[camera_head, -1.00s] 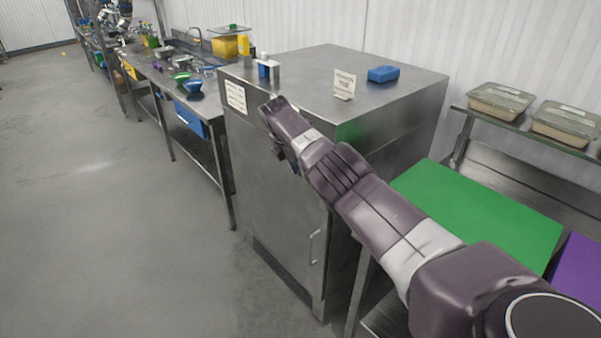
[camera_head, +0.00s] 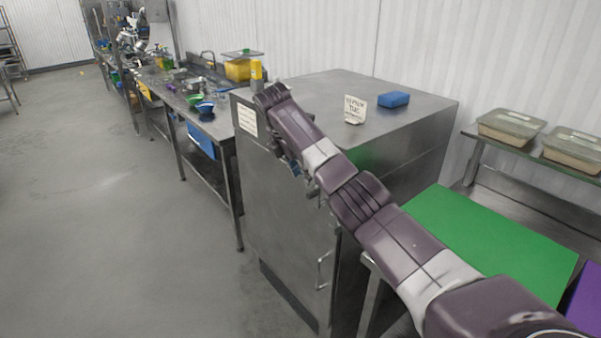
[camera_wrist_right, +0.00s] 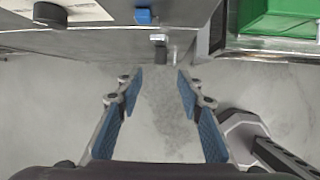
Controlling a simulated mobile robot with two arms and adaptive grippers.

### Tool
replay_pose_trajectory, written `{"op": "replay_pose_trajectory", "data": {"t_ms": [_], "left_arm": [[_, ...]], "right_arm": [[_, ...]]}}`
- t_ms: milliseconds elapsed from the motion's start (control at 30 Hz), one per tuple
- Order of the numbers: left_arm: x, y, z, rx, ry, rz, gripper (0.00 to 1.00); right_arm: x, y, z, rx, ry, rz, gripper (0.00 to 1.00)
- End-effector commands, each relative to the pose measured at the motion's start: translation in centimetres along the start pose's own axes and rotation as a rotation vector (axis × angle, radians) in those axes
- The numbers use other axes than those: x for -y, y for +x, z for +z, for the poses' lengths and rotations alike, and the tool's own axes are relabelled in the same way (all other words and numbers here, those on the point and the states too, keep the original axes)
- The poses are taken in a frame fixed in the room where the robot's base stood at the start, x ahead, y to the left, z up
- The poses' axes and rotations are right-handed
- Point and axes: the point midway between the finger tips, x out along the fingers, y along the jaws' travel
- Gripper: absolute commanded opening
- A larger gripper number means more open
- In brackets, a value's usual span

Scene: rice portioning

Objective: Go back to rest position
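My right arm reaches in from the lower right of the head view, in front of the steel cabinet (camera_head: 290,230). My right gripper (camera_head: 290,167) hangs below the wrist by the cabinet's upper front and is partly hidden by the arm. In the right wrist view the gripper (camera_wrist_right: 158,80) has its two blue-padded fingers spread wide, with only grey floor between them. It holds nothing. My left gripper is in neither view.
On the cabinet top are a small sign (camera_head: 355,109) and a blue block (camera_head: 394,99). A green board (camera_head: 490,240) lies on the bench at right, below a shelf with lidded trays (camera_head: 511,126). A cluttered steel bench (camera_head: 215,125) runs back left. The floor (camera_head: 90,210) at left is clear.

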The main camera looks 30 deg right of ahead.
Motion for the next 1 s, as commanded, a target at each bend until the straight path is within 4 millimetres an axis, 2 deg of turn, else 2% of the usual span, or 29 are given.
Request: {"op": "replay_pose_trajectory", "data": {"t_ms": [200, 700, 767, 867, 967, 1000], "left_arm": [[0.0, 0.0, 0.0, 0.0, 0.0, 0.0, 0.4], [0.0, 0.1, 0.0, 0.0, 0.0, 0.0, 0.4], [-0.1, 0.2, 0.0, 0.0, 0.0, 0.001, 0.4], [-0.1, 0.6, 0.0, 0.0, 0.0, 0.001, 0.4], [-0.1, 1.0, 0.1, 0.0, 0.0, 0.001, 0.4], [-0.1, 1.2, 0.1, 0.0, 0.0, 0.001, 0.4]], "right_arm": [[0.0, -0.9, 0.0, 0.0, 0.0, 0.0, 0.34], [0.0, -0.5, -0.2, 0.0, 0.002, -0.001, 0.34], [0.1, 0.7, -0.9, -0.001, 0.01, -0.002, 0.34], [0.5, 4.6, -3.0, -0.005, 0.05, -0.003, 0.34], [1.5, 10.6, -6.6, -0.016, 0.116, -0.001, 0.34], [2.2, 13.2, -8.2, -0.022, 0.15, 0.0, 0.34]]}}
